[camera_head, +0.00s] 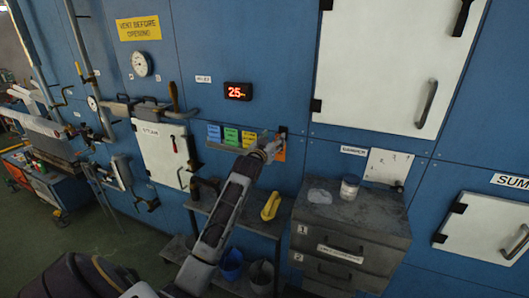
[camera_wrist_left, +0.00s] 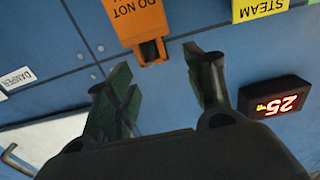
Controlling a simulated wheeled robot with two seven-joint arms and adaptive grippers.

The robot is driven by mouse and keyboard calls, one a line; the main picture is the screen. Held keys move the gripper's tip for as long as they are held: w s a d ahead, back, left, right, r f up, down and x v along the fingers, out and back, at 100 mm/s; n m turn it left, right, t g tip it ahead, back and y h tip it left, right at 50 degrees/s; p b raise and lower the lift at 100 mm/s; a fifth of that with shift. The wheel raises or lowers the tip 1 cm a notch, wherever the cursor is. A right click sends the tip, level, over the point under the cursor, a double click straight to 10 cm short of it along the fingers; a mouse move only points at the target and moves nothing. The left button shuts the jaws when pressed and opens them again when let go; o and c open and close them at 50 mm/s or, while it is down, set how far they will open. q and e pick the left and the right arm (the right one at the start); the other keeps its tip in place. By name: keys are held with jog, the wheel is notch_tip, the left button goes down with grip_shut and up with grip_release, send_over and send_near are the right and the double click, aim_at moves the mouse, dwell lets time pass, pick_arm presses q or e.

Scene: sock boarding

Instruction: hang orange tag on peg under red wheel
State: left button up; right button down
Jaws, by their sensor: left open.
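The orange tag (camera_head: 281,154) is against the blue wall at the right end of a row of tags, partly hidden by my left gripper (camera_head: 272,143). In the left wrist view the orange tag (camera_wrist_left: 138,18) reads "DO NOT" and has a dark clip or hook piece (camera_wrist_left: 150,51) at its end. My left gripper (camera_wrist_left: 160,65) is open, with its green-padded fingers either side of the space in front of that end. Nothing is between the fingers. I cannot make out a red wheel or a peg under it. My right gripper is not in view.
Blue (camera_head: 213,132), green (camera_head: 231,136) and yellow (camera_head: 248,138) tags sit left of the orange one. A red display (camera_head: 238,91) is above. Below are a shelf with a yellow object (camera_head: 271,206) and a grey drawer cabinet (camera_head: 350,235). Pipes with valves (camera_head: 90,75) stand at left.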

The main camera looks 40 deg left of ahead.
pick_arm(q)
jog(key=b+v, duration=0.1)
jog(key=v, duration=0.7)
jog(key=shift+s, duration=0.3)
dwell(0.7)
